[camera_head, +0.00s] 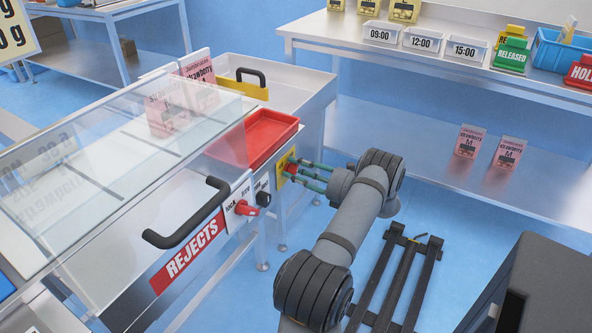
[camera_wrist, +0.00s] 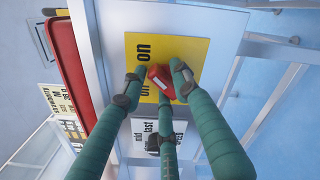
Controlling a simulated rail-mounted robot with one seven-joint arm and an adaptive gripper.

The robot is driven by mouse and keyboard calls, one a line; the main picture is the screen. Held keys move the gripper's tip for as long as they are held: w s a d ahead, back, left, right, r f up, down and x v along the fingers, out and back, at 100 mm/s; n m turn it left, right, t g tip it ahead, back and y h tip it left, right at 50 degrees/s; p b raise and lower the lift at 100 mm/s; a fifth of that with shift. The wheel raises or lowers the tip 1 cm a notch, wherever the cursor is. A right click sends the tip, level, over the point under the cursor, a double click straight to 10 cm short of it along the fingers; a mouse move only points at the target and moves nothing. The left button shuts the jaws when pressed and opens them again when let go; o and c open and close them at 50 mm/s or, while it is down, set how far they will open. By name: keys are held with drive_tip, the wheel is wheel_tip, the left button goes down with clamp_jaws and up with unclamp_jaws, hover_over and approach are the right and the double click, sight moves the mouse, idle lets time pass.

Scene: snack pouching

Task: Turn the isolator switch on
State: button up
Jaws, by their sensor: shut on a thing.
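The isolator switch is a red knob on a yellow plate at the end of the steel machine. In the wrist view the red knob (camera_wrist: 160,84) sits on the yellow plate (camera_wrist: 188,48), which carries "on" lettering; the rest of the lettering is partly covered. My gripper (camera_wrist: 156,90) has its green fingers closed around the knob, two at its sides and one below. In the head view the yellow plate (camera_head: 282,168) shows just left of my gripper (camera_head: 296,171), whose fingertips hide most of the knob. The knob's exact setting is hard to read.
A red tray (camera_head: 262,135) lies above the plate. A black handle (camera_head: 190,218) juts out over the rejects box. A bench (camera_head: 420,70) stands behind my arm.

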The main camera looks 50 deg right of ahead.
drive_tip(key=shift+a, duration=0.1)
idle(0.5)
drive_tip(key=o, duration=0.9)
drive_tip(key=shift+r, duration=0.1)
drive_tip(key=shift+s, duration=0.3)
drive_tip(key=s, duration=0.3)
drive_tip(key=s+d, duration=0.1)
drive_tip(key=s, duration=0.7)
drive_tip(key=shift+s+d, duration=0.15)
drive_tip(key=shift+d, duration=0.15)
